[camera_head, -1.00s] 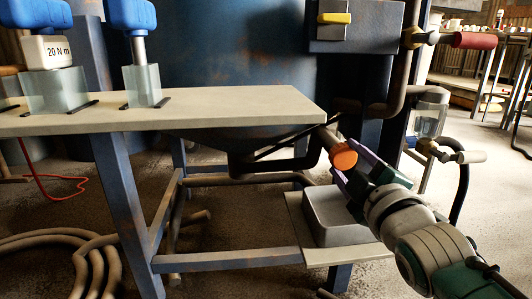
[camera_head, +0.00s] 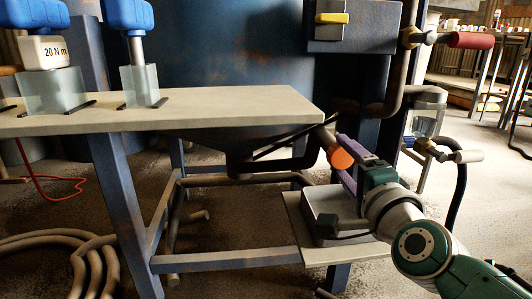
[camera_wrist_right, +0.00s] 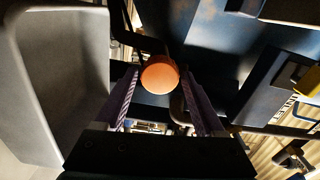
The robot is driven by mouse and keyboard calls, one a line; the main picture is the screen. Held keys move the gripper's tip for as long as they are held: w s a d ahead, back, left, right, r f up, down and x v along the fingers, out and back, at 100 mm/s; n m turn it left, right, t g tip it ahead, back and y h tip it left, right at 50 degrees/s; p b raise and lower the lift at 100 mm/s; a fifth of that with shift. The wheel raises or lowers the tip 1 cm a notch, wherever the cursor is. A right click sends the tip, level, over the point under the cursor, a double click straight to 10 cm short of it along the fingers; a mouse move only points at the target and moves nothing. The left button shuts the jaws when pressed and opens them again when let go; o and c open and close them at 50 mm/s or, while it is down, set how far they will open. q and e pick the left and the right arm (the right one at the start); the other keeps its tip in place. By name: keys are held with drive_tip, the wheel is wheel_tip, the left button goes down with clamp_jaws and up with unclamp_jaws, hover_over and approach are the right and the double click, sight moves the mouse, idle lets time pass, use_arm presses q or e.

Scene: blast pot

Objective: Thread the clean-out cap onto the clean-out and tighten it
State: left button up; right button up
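The orange clean-out cap (camera_head: 340,159) sits at the lower end of the short, slanting clean-out pipe (camera_head: 326,138) under the bench's right end. How far it is threaded cannot be told. My right gripper (camera_head: 346,160) reaches it from the lower right, its purple fingers partly covering the cap. In the right wrist view the round face of the cap (camera_wrist_right: 160,74) shows between the tips of the fingers (camera_wrist_right: 159,80). The fingers are apart, with a narrow gap on each side of the cap. My left gripper is not in view.
A grey tray (camera_head: 318,210) stands on a low shelf (camera_head: 352,254) just below the right gripper. The bench top (camera_head: 230,108) is above left, with blue-handled tools (camera_head: 128,14) in clear holders. A valve with a pale handle (camera_head: 465,156) is at right.

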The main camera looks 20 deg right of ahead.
drive_tip(key=o, duration=0.4)
idle(0.3)
drive_tip(key=shift+s, duration=0.25)
drive_tip(key=p+v, duration=0.4)
drive_tip(key=v, duration=0.5)
drive_tip(key=shift+s, duration=0.3)
drive_tip(key=shift+a, duration=0.1)
